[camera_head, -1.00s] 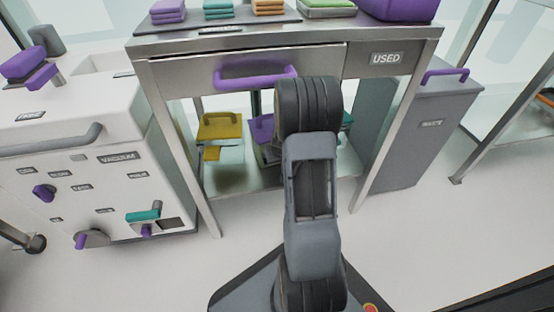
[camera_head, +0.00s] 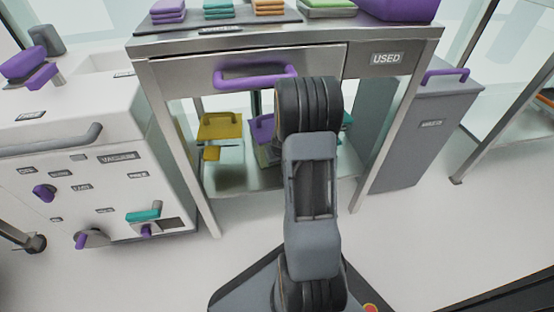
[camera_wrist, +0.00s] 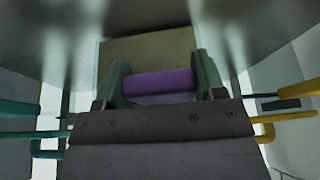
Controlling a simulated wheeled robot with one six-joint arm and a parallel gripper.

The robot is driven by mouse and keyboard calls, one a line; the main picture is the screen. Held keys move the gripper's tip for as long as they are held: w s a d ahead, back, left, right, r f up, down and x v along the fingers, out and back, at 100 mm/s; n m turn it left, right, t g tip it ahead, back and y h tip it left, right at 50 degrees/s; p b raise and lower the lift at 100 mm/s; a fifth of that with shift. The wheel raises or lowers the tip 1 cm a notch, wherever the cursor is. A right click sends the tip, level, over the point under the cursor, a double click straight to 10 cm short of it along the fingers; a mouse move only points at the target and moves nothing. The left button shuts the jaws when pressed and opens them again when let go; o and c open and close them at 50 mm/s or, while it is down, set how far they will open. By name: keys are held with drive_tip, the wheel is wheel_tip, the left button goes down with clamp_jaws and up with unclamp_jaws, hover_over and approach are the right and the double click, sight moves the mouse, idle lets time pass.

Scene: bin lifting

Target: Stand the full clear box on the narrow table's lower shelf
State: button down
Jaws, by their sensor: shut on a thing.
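The narrow metal table (camera_head: 345,55) stands in front of me, with its lower shelf (camera_head: 235,178) showing below. My arm hides my gripper in the head view. In the wrist view my gripper (camera_wrist: 160,76) is shut on the purple handle (camera_wrist: 158,86) of a box. In the head view part of a purple-handled box (camera_head: 262,132) shows beside my arm, under the tabletop. Its base is hidden, so I cannot tell whether it touches the shelf. Its contents are not clear.
A yellow-lidded box (camera_head: 220,128) stands on the shelf to the left. A teal piece (camera_head: 347,119) shows right of my arm. The table legs, a white machine (camera_head: 95,165) and a grey bin (camera_head: 425,125) flank the space. The drawer's purple handle (camera_head: 255,78) sticks out above.

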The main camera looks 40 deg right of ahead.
drive_tip(key=shift+d, duration=0.15)
drive_tip(key=shift+d, duration=1.05)
drive_tip(key=shift+c, duration=0.7)
unclamp_jaws()
drive_tip(key=p+v, duration=0.6)
drive_tip(key=v, duration=0.7)
drive_tip(key=shift+s+r, duration=0.25)
drive_tip(key=shift+r, duration=0.05)
drive_tip(key=shift+s+a, duration=0.1)
drive_tip(key=shift+a, duration=0.05)
